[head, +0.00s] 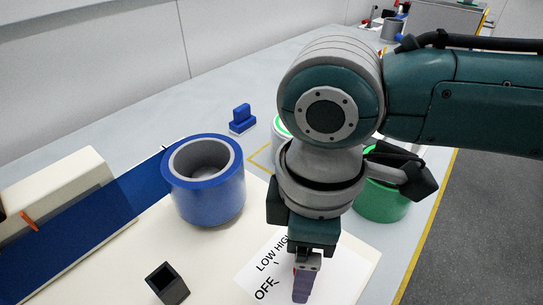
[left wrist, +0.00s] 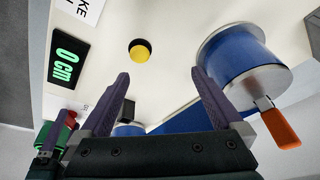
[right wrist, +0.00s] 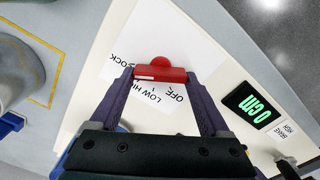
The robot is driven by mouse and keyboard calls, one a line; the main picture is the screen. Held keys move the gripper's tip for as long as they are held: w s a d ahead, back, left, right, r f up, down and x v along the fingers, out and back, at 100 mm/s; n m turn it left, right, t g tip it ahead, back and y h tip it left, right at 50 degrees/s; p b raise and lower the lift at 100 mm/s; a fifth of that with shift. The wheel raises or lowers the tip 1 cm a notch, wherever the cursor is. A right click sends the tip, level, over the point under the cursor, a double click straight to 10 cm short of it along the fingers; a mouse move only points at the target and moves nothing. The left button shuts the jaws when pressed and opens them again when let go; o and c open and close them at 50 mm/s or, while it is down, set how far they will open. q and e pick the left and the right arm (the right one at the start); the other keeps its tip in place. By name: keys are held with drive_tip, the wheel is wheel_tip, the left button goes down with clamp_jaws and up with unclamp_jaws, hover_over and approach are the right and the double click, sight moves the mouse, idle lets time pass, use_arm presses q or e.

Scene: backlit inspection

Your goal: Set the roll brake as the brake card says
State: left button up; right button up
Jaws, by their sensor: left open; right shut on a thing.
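My right gripper (head: 303,285) is shut on the red brake knob (right wrist: 160,74); its fingertips (right wrist: 160,77) sit at the knob's two ends. A white mark shows at the knob's left end in the right wrist view. The white dial plate (right wrist: 190,45) carries OFF, LOW, HIGH and LOCK, partly covered by a finger; which word the mark meets I cannot tell. The brake card (right wrist: 286,131) reads BRAKE, with a small second line hard to read; it is cut off in the left wrist view (left wrist: 88,8). My left gripper (left wrist: 160,76) is open and empty above the machine top.
A display (right wrist: 252,106) reads 0 cm. A blue roll (head: 206,185) stands by a blue web (head: 100,220). A yellow button (left wrist: 140,51), an orange handle (left wrist: 281,129) and a black square tube (head: 167,283) are near. A green roll (head: 380,205) stands behind my right arm.

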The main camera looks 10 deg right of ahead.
use_arm(q)
drive_tip(key=shift+r, duration=0.15)
use_arm(e)
drive_tip(key=shift+r, duration=0.1)
drive_tip(key=n+p, duration=0.2)
drive_tip(key=n, duration=0.1)
drive_tip(key=shift+n, duration=0.3)
use_arm(q)
drive_tip(key=shift+r+p, duration=0.6)
drive_tip(key=shift+r, duration=0.9)
use_arm(e)
drive_tip(key=shift+s+a+n, duration=0.1)
drive_tip(key=shift+s+n, duration=0.05)
drive_tip(key=shift+n, duration=1.85)
drive_tip(key=o, duration=1.2)
use_arm(q)
drive_tip(key=shift+r+p, duration=0.7)
drive_tip(key=shift+r, duration=0.05)
use_arm(e)
wheel_tip(320, 180, up, 10)
drive_tip(key=shift+f, duration=0.1)
